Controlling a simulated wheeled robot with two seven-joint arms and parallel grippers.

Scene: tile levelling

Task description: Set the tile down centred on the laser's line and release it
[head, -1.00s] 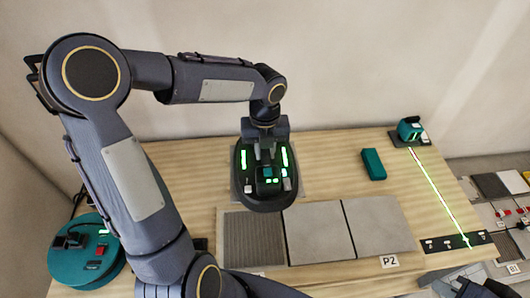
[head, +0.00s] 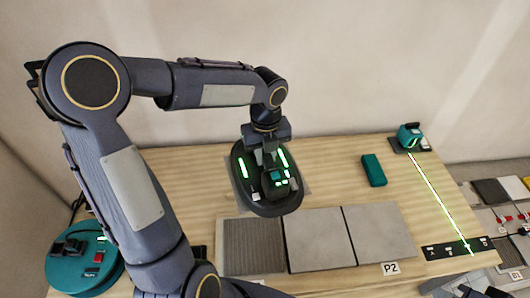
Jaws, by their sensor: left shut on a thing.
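My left gripper (head: 266,152) is shut on a dark oval lifter (head: 240,188) with green lights and a teal block on its top. A grey tile (head: 302,192) shows at the lifter's edges, mostly hidden under it; I cannot tell whether it touches the lifter or the table. The teal laser (head: 409,135) stands at the back right of the table. Its green line (head: 436,196) runs forward to a black labelled strip (head: 446,248). My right gripper (head: 482,290) is only partly in view at the bottom right, its jaws unclear.
A ribbed dark tile (head: 253,248) and two plain grey tiles (head: 319,239) (head: 380,232) lie in front, by a P2 label (head: 390,268). A teal block (head: 373,170) lies left of the laser line. A round teal device (head: 62,270) is at the left. Table around the line is clear.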

